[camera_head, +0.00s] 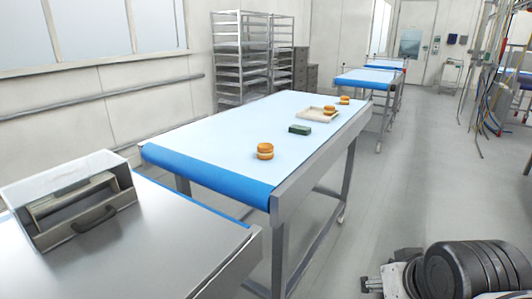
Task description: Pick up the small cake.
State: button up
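Several round golden-brown filled cakes are on the light-blue belt table (215,140). The nearest cake (265,151) stands alone near the table's front end, with a pale layer between its browned halves. A second cake (329,110) sits on a pale tray (312,116) farther back. A third cake (344,100) is just behind the tray. I cannot tell for sure which one is the small cake. Part of my arm (465,272) shows at the bottom right, well away from the cakes. What may be my gripper (372,285) is there, its fingers unclear.
A dark green block (300,129) lies on the belt between the nearest cake and the tray. A metal bench (150,245) with a clear-lidded box (70,200) is at the front left. Rack shelves (240,65) stand behind. The floor right of the table is open.

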jog(key=shift+o, duration=0.2)
jog(key=o, duration=0.7)
jog(key=shift+o, duration=0.2)
jog(key=shift+r, duration=0.1)
